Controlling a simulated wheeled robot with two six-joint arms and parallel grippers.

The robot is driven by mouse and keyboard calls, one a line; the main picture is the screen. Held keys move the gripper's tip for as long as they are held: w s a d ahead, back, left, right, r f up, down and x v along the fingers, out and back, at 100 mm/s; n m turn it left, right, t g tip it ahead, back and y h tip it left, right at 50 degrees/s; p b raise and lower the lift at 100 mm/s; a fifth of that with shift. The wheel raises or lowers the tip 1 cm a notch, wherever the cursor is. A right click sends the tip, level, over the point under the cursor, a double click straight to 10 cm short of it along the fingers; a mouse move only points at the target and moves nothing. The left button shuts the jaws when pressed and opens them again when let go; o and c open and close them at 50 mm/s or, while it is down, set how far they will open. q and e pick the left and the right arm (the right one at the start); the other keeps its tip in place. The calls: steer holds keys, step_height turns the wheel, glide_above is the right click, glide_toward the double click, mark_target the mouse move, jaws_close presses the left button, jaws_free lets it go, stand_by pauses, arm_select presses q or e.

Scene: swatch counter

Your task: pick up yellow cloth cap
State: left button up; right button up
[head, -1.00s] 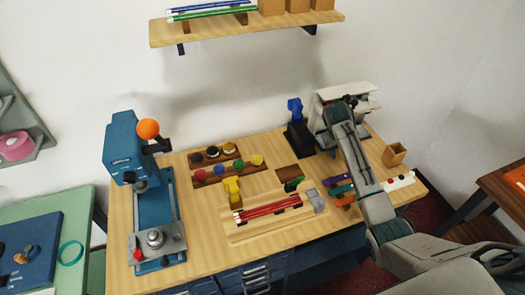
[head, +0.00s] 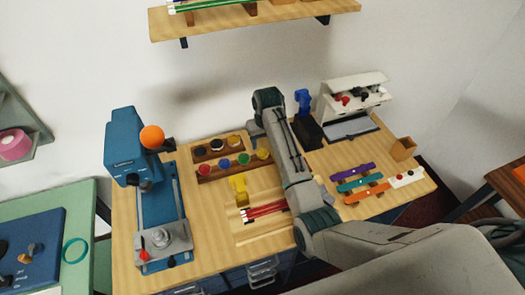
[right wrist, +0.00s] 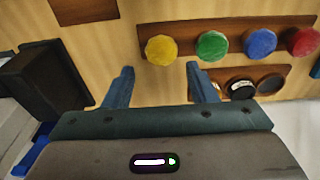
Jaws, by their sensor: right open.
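The yellow cloth cap (right wrist: 161,49) is a round yellow disc at one end of a row of coloured caps on a brown strip. In the head view the yellow cap (head: 263,154) sits just left of my right forearm. My right gripper (right wrist: 160,69) has its two blue fingers spread, with nothing between them. In the right wrist view the cap lies just beyond the fingertips, roughly centred between them; I cannot tell the height gap. In the head view this gripper is mostly hidden by its arm. My left gripper is not in view.
Green (right wrist: 212,45), blue (right wrist: 260,42) and red (right wrist: 304,41) caps share the strip. A second strip with dark and pale caps (right wrist: 240,88) lies beside it. A black stand (right wrist: 42,85) is on the other side. A blue press (head: 153,205) stands at the left.

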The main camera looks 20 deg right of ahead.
mark_target(263, 153)
step_height(263, 153, down, 4)
steer(key=shift+w+a+p, duration=0.15)
steer(key=shift+p, duration=1.05)
steer(key=shift+w+f, duration=0.1)
steer(key=shift+f, duration=0.35)
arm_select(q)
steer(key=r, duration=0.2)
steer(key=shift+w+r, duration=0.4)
arm_select(e)
steer(key=c, duration=0.5)
steer(key=shift+o, duration=0.2)
